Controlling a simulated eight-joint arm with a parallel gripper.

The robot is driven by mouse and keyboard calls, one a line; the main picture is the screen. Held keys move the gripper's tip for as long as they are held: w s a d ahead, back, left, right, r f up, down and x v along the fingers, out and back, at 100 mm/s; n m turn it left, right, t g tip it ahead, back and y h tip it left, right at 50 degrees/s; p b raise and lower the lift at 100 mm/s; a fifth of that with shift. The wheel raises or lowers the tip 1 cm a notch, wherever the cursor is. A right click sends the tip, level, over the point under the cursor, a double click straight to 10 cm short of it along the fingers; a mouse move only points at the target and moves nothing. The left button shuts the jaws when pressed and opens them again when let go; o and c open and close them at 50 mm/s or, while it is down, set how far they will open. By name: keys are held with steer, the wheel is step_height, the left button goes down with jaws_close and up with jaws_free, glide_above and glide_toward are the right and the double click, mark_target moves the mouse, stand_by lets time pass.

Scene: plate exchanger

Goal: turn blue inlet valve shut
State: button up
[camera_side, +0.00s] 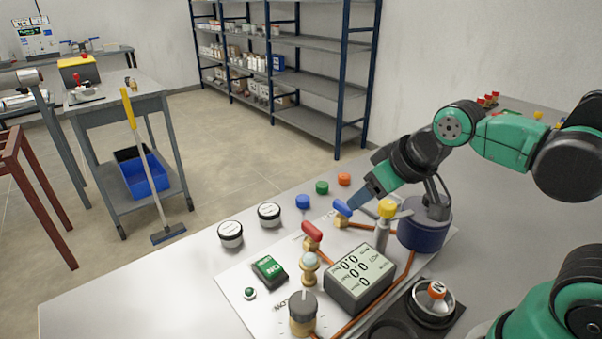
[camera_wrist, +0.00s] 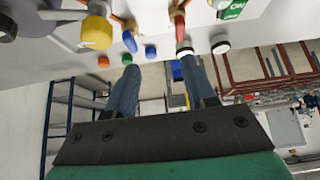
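The blue inlet valve (camera_side: 342,208) has a blue handle on a brass body, on the white panel. Its handle also shows in the wrist view (camera_wrist: 129,41), just beyond the tip of the left finger. My gripper (camera_side: 357,202) is right beside the blue handle in the side view; I cannot tell whether they touch. In the wrist view my gripper (camera_wrist: 159,66) has its two fingers apart, with nothing seen between them. The red-handled valve (camera_side: 312,232) stands nearer the camera, and also shows in the wrist view (camera_wrist: 180,25).
A yellow knob (camera_side: 386,208) and a blue cylinder (camera_side: 424,232) stand close right of the gripper. A display box (camera_side: 360,283), green switch (camera_side: 269,269), black knob (camera_side: 302,308) and copper pipes crowd the panel. Loose caps and two gauges (camera_side: 230,233) lie behind it.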

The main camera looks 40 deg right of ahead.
mark_target(343, 203)
steer(key=w+d+f+g, duration=0.1)
steer(key=w+g, duration=0.1)
steer(key=w, duration=0.1)
steer(key=w+d+f+g, duration=0.1)
steer(key=w+d+g, duration=0.1)
steer(key=w, duration=0.1)
steer(key=w+d+f+g, duration=0.1)
steer(key=w+d+g, duration=0.1)
steer(key=w, duration=0.1)
steer(key=shift+w+d+f, duration=0.15)
steer(key=shift+d+f, duration=0.05)
steer(key=shift+f, duration=0.15)
steer(key=shift+w+d+f+g, duration=0.2)
steer(key=shift+f+g, duration=0.2)
steer(key=shift+f, duration=2.8)
jaws_close()
